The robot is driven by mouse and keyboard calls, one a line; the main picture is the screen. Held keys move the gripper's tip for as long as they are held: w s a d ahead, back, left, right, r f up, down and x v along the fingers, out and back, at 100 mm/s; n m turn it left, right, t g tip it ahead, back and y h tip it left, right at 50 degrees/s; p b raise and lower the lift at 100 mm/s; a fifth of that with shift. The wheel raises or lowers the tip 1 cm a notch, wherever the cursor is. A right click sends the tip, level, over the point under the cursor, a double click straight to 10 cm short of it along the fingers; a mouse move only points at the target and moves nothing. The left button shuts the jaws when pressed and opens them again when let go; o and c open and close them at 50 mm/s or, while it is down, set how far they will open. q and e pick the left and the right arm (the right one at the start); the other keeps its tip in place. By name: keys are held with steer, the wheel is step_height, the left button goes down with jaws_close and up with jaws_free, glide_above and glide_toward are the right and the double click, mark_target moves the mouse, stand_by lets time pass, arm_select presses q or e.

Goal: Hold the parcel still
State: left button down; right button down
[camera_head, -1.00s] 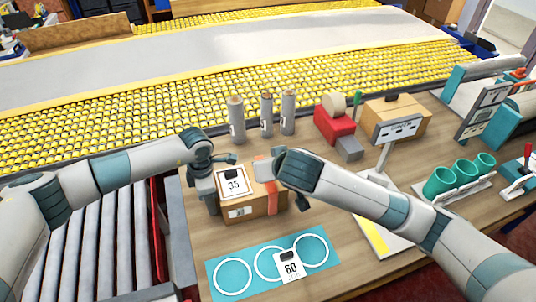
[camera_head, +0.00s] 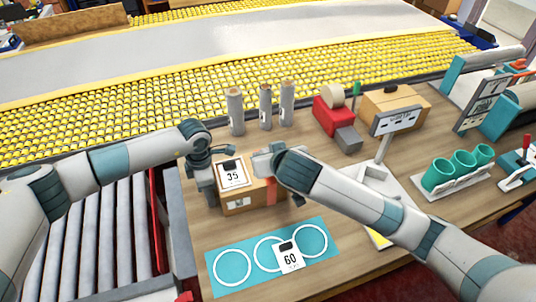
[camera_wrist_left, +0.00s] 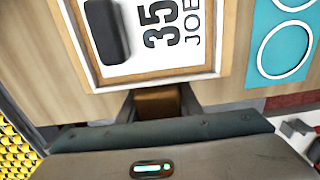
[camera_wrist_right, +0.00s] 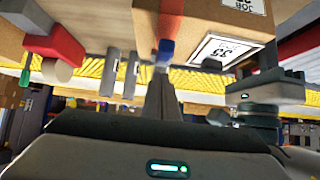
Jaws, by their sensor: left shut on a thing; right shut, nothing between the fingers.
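The parcel, a brown cardboard box (camera_head: 236,204), sits on the bench with a white "35" label (camera_head: 233,176) and a black piece on top. A red strip shows on its right part. My left gripper (camera_head: 211,182) is at its left side; in the left wrist view its fingers (camera_wrist_left: 157,103) are closed with brown material between them at the parcel's edge. My right gripper (camera_head: 258,163) is shut at the parcel's upper right; its own wrist view shows the fingertips (camera_wrist_right: 163,68) close to the box beside a small blue piece (camera_wrist_right: 166,47). Contact there is unclear.
A teal mat (camera_head: 232,266) with white rings and a "60" card (camera_head: 289,258) lies in front. Grey cylinders (camera_head: 265,107), a red tape dispenser (camera_head: 333,115) and another box (camera_head: 405,102) stand behind. Teal cups (camera_head: 463,161) are at right, rollers (camera_head: 95,240) at left.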

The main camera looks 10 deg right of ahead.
steer(key=shift+r, duration=0.15)
steer(key=shift+w+r, duration=0.1)
steer(key=shift+r, duration=0.15)
steer(key=r, duration=0.3)
steer(key=shift+w+a+r, duration=0.1)
steer(key=shift+w+r, duration=0.05)
steer(key=shift+w, duration=0.15)
steer(key=s+d+r, duration=0.2)
steer(key=s+r, duration=0.1)
steer(key=s, duration=0.6)
steer(key=shift+r, duration=0.4)
arm_select(q)
steer(key=c, duration=1.2)
jaws_free()
steer(key=shift+r, duration=0.1)
step_height(320, 180, up, 12)
steer(key=shift+f, duration=0.1)
